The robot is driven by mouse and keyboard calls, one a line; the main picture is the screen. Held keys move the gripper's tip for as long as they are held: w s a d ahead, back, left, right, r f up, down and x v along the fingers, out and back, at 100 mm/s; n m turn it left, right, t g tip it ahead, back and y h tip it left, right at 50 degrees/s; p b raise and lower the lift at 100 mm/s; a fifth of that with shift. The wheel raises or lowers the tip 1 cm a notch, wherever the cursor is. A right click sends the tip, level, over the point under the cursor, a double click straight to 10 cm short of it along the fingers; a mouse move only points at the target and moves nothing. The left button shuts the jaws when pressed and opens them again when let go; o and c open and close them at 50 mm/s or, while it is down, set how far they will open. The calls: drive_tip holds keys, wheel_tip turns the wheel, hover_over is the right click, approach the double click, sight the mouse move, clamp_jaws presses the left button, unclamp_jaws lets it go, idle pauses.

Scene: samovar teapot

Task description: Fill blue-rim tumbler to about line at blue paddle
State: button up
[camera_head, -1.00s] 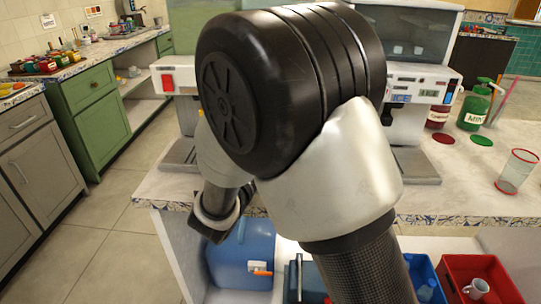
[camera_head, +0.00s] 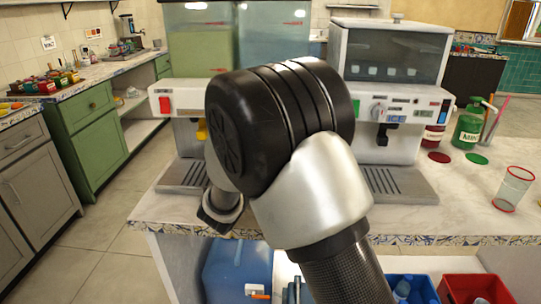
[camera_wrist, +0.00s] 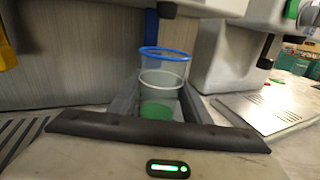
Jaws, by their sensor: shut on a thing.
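The blue-rim tumbler (camera_wrist: 163,66) stands upright between the two fingers of my gripper (camera_wrist: 158,106) in the wrist view. My gripper is shut on it. The tumbler is clear, with a blue rim on top, a pale ring lower down and green at its bottom. I cannot tell whether the green is liquid. In the head view my arm hides the tumbler, fingers and blue paddle.
In the head view, a second machine (camera_head: 392,60) with a drip tray (camera_head: 398,186) stands right. A red-rim tumbler (camera_head: 513,188) and green bottle (camera_head: 467,128) stand on the counter.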

drive_tip(key=shift+w, duration=0.1)
drive_tip(key=shift+w, duration=0.8)
drive_tip(key=shift+d, duration=0.15)
idle(3.3)
drive_tip(key=shift+s, duration=0.1)
drive_tip(key=shift+s+a, duration=0.2)
drive_tip(key=shift+s, duration=2.25)
